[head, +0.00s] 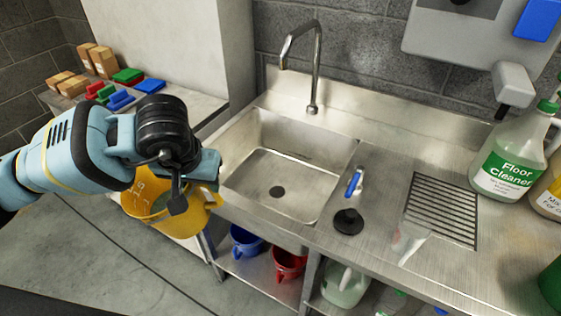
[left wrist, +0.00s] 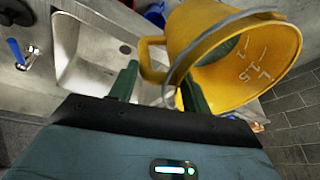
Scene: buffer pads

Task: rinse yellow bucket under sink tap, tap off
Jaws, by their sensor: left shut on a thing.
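The yellow bucket (head: 140,203) hangs at my left gripper (head: 212,168), in front and left of the sink, outside the basin. In the left wrist view the yellow bucket (left wrist: 237,75) shows its open mouth, inner scale marks and grey bail. My left gripper (left wrist: 160,88) is shut on the bucket's side handle, with green fingers either side. The steel sink basin (head: 262,168) looks empty. The tap (head: 311,75) arches over its back, with no water seen running. A blue lever (head: 353,183) stands right of the basin. My right gripper is out of view.
A black plug (head: 348,221) and a drain grate (head: 441,210) lie right of the basin. A floor cleaner bottle (head: 508,160) stands farther right. Blue (head: 246,242) and red (head: 289,264) buckets sit on the shelf below. Pads (head: 120,98) and boxes lie on the left ledge.

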